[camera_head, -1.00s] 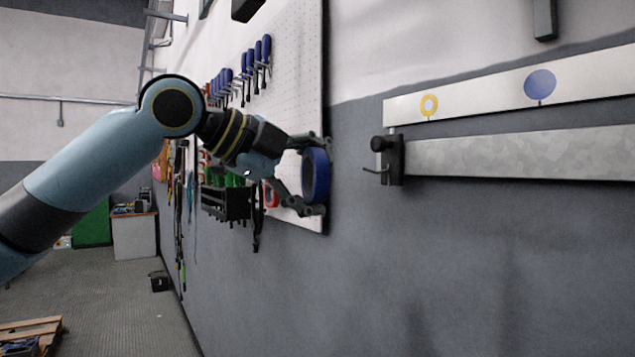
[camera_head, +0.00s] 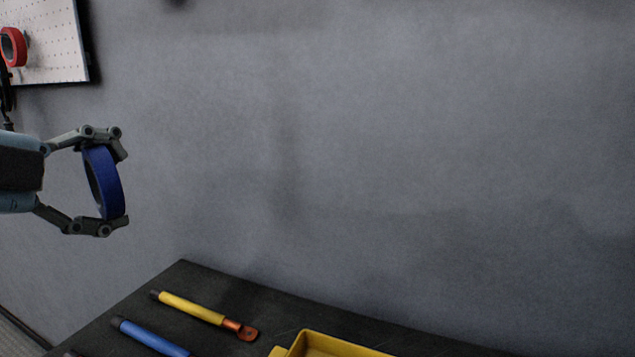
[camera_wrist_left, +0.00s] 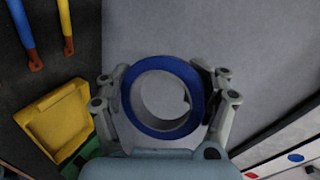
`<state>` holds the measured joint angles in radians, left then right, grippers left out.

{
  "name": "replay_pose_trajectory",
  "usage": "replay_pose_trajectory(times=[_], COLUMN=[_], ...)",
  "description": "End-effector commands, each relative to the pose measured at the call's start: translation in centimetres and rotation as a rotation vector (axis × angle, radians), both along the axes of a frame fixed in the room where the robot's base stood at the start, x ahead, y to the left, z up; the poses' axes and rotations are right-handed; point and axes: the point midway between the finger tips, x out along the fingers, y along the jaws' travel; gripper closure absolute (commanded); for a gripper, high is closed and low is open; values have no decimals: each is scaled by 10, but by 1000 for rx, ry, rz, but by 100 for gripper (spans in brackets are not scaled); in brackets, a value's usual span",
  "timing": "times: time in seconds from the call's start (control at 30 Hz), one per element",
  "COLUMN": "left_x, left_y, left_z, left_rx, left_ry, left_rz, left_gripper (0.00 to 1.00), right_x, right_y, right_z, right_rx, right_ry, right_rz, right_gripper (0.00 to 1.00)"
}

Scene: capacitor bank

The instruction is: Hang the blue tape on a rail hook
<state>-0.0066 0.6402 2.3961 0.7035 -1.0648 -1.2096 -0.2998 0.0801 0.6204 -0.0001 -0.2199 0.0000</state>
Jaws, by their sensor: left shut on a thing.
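The blue tape (camera_head: 110,183) is a roll held upright at the left of the head view. My left gripper (camera_head: 116,185) is shut on it, one finger at its top edge and one at its bottom edge. In the left wrist view the tape (camera_wrist_left: 194,78) shows as a full ring between the two fingers (camera_wrist_left: 165,97), with the grey wall behind it. The rail and its hook do not show in the head view now. A white strip with a blue and a red dot (camera_wrist_left: 282,163) shows at the lower right of the left wrist view. My right gripper is not in view.
Below is a dark tabletop (camera_head: 275,312) with a yellow-handled piece (camera_head: 192,306), a blue-handled piece (camera_head: 150,337) and a yellow bin (camera_head: 335,347). A white pegboard (camera_head: 55,45) with a red roll (camera_head: 13,46) is at the upper left. The grey wall right of the gripper is bare.

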Motion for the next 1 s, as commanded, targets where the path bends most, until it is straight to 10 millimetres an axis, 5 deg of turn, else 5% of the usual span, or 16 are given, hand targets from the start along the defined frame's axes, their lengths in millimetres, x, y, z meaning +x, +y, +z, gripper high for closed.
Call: replay_pose_trajectory(times=[0.03,0.1,0.27,1.0], left_x=[-8,-16,-30,-28], left_y=[-9,-18,-31,-30], left_z=[-40,-67,-104,-91], left_rx=[-9,-8,-3,1], left_ry=[6,5,1,-2], left_rz=[-7,-14,-26,-47], left_gripper=[90,90,90,90], right_x=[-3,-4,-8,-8], right_y=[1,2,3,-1], right_z=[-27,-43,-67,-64], right_rx=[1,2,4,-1], right_ry=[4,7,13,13], right_rz=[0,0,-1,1], right_gripper=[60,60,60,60])
